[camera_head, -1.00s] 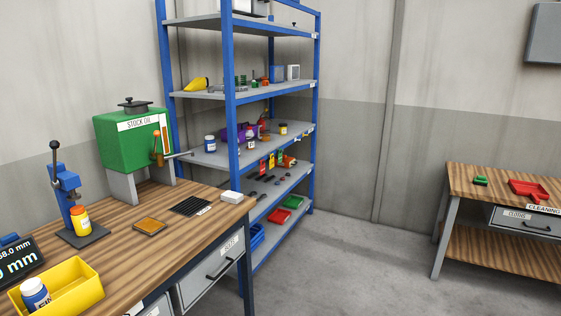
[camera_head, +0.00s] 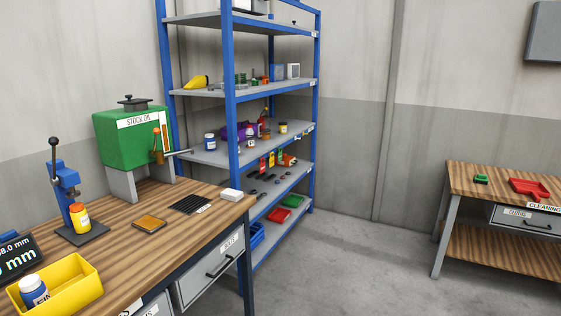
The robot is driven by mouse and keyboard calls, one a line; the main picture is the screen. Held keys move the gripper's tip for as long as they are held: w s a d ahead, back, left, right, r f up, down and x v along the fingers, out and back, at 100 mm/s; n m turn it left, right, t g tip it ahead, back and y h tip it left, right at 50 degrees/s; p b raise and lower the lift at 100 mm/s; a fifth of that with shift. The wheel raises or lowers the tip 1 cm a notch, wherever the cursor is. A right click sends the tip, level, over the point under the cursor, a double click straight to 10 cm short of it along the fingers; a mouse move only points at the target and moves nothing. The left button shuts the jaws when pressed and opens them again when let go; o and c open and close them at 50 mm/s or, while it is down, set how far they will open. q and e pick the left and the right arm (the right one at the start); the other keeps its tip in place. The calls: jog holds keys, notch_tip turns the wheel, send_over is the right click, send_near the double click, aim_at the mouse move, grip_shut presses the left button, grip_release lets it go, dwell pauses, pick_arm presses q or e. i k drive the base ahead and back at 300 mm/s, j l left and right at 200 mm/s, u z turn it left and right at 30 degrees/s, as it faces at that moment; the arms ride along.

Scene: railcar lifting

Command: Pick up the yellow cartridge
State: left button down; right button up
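A small yellow upright piece (camera_head: 271,160), possibly the yellow cartridge, stands between a red piece (camera_head: 263,166) and a green piece (camera_head: 279,156) at a lower level of the blue shelf rack (camera_head: 233,150). It is too small to identify for sure. Neither of my grippers shows in the head view.
A cleaning table (camera_head: 475,185) stands at right. The floor (camera_head: 350,265) between is clear.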

aim_at(82, 224)
jog(key=u, duration=1.25)
jog(key=l, duration=0.1)
